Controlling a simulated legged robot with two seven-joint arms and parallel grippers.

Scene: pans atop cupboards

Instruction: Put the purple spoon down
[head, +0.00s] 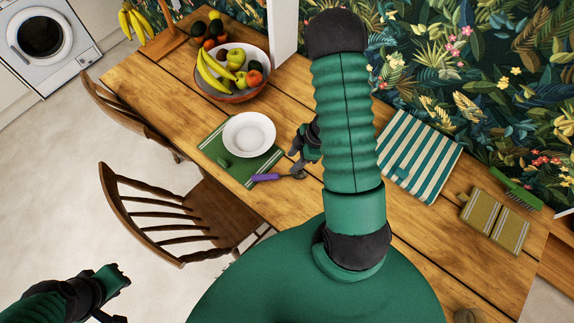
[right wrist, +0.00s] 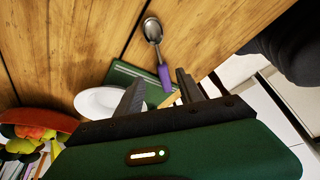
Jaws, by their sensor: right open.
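The purple spoon (head: 266,177) lies on the wooden table, its purple handle over the front edge of the green placemat and its metal bowl pointing right. It also shows in the right wrist view (right wrist: 154,33), with its handle end toward my fingers. My right gripper (head: 294,151) is just above the spoon's bowl end in the head view, partly hidden by my arm. In the right wrist view my right gripper (right wrist: 160,76) has its two fingers apart, with nothing clamped. My left gripper (head: 122,284) is over the floor at lower left, its jaws unclear.
A white plate (head: 249,134) sits on the green placemat (head: 210,147). A fruit bowl (head: 232,97) stands behind it. Wooden chairs (head: 160,215) stand along the table's front.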

